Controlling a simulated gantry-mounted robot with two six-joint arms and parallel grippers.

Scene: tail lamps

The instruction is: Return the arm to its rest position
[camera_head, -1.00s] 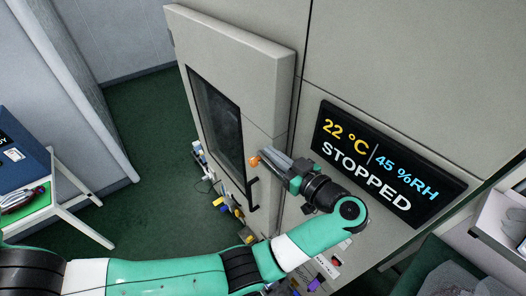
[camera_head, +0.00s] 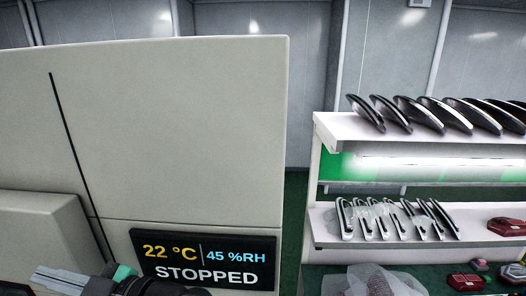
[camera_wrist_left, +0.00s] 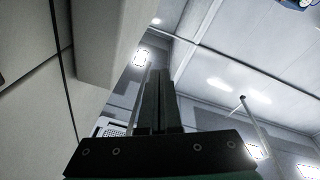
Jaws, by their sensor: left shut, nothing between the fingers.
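My left gripper (camera_head: 38,276) shows at the lower left edge of the head view, its grey fingers pointing left. It is in front of the large beige chamber (camera_head: 180,130), low beside the chamber's display. In the left wrist view the dark fingers of the gripper (camera_wrist_left: 158,78) stand together, shut with nothing between them. The rest of my left arm is cut off by the bottom of the head view. My right gripper is not in view.
The black display (camera_head: 205,260) reads 22 °C, 45 %RH, STOPPED. A white shelf rack (camera_head: 330,128) on the right holds several dark curved parts (camera_head: 445,112) above and several clear-edged parts below. Red tail lamps (camera_head: 465,282) lie at the lower right. The chamber's door (camera_head: 35,235) juts out at left.

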